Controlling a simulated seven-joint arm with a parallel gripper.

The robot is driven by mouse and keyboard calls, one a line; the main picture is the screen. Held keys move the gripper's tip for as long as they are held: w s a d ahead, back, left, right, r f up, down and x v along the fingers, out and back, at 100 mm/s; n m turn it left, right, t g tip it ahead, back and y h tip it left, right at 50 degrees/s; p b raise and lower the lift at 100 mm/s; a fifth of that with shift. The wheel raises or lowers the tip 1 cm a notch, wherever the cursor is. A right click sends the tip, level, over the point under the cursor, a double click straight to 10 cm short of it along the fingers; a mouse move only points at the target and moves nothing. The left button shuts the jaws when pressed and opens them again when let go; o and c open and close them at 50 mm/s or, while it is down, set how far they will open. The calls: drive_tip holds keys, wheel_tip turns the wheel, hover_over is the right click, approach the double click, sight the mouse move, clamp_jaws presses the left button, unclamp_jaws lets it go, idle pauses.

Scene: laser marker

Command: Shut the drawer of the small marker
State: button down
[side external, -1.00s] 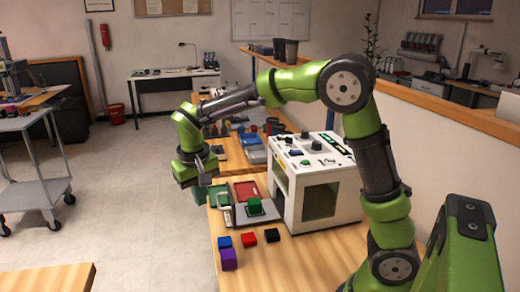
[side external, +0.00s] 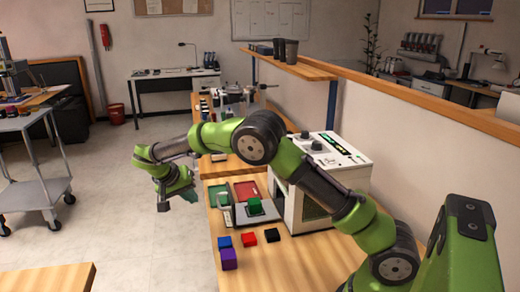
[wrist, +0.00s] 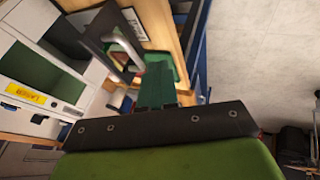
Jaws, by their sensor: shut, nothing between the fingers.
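The small marker is a white box (side external: 345,178) on the wooden bench, partly hidden by my arm. Its grey drawer (side external: 244,220) is pulled out to the left, with a green block (side external: 254,207) on it. My gripper (side external: 190,197) is past the drawer's outer end, left of the bench edge and apart from the drawer. In the wrist view, my green fingers (wrist: 157,82) are together and empty. The silver drawer handle (wrist: 128,48) stands beside them at the end of the dark drawer (wrist: 84,34). The marker (wrist: 35,75) shows at left with a yellow label.
A green tray (side external: 217,195) and a red tray (side external: 246,190) lie behind the drawer. Blue (side external: 224,241), red (side external: 249,239), black (side external: 272,235) and purple (side external: 229,260) blocks lie in front. The floor (side external: 110,210) left of the bench is clear.

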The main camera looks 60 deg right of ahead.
drive_tip(key=shift+s+d+f, duration=0.5)
drive_tip(key=shift+d+f, duration=0.05)
drive_tip(key=shift+d, duration=0.2)
drive_tip(key=shift+s+d+f, duration=0.45)
drive_tip(key=shift+d+f, duration=0.1)
drive_tip(key=shift+d, duration=0.15)
drive_tip(key=shift+s+d+f, duration=0.5)
drive_tip(key=shift+d+f, duration=0.05)
drive_tip(key=shift+d, duration=0.2)
